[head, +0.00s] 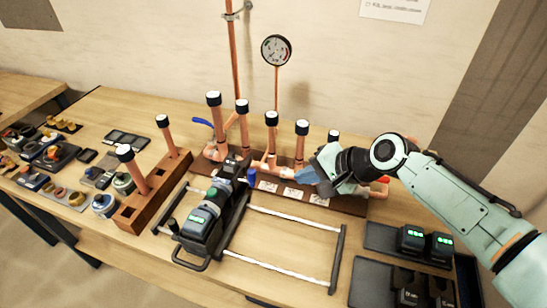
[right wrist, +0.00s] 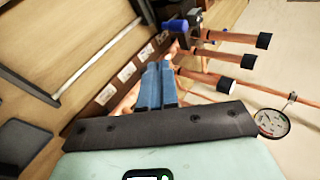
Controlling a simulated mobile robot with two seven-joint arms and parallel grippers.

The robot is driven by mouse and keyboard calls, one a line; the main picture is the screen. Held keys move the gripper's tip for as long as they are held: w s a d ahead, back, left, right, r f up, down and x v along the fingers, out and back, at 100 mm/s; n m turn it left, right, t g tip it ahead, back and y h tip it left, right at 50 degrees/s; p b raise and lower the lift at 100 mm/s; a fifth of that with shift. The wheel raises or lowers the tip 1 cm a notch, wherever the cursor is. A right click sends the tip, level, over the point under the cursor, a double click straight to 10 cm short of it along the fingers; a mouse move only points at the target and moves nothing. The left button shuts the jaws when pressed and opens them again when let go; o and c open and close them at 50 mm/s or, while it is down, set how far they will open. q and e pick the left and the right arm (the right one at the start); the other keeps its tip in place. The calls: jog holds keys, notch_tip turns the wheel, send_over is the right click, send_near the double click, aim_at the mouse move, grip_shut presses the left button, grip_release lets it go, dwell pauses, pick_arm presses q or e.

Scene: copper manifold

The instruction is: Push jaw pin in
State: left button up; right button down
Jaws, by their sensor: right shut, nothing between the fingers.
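A green and black press tool (head: 203,222) lies on a dark frame in the middle of the bench, its dark jaw head (head: 236,163) pointing at the copper manifold (head: 268,165). A small blue pin head (head: 251,176) sticks out at the right side of the jaw; it also shows in the right wrist view (right wrist: 176,25). How deep it sits I cannot tell. My right gripper (head: 306,176) is shut and empty, its blue fingers pointing left toward the pin, apart from it. In the right wrist view the fingers (right wrist: 158,86) lie together. My left gripper is out of view.
Upright copper pipes with black caps (head: 271,120) and a pressure gauge (head: 276,49) stand behind. A wooden block with two pipes (head: 150,200) is at left. Batteries (head: 411,239) lie on dark trays at right. A pale-railed frame (head: 290,243) lies in front.

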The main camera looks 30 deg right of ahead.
aim_at(253, 174)
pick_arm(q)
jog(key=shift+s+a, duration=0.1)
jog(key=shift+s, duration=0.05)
pick_arm(e)
jog(key=w+a+r+x, duration=0.1)
jog(key=x, duration=1.1)
jog(key=shift+w+a+r, duration=0.2)
jog(key=shift+w, duration=0.1)
jog(key=shift+w+a+p, duration=0.35)
jog(key=shift+w+a, duration=0.5)
jog(key=shift+w, duration=0.1)
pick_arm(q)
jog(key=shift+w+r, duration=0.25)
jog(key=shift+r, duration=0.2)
pick_arm(e)
jog(key=shift+w+a, duration=0.2)
jog(key=shift+w, duration=0.05)
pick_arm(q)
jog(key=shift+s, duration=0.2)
pick_arm(e)
jog(key=shift+s+d, duration=0.1)
jog(key=shift+s, duration=0.05)
